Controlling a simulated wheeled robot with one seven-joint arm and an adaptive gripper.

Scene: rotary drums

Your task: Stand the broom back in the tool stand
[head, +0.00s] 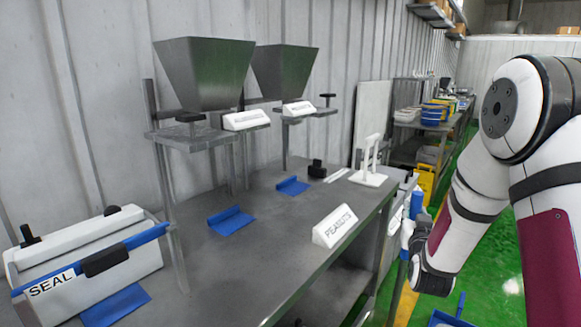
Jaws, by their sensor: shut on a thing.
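My gripper (408,235) is at the right, beyond the front edge of the steel bench. It is shut on an upright blue handle, which I take to be the broom (416,204). The handle's top stands above my fingers; a short blue part also shows just below them. The broom's lower end and bristles are not visible. I cannot make out the tool stand with certainty.
A blue dustpan (448,318) lies low at the right. A yellow object (426,183) stands behind my gripper. Green floor is open at the right.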

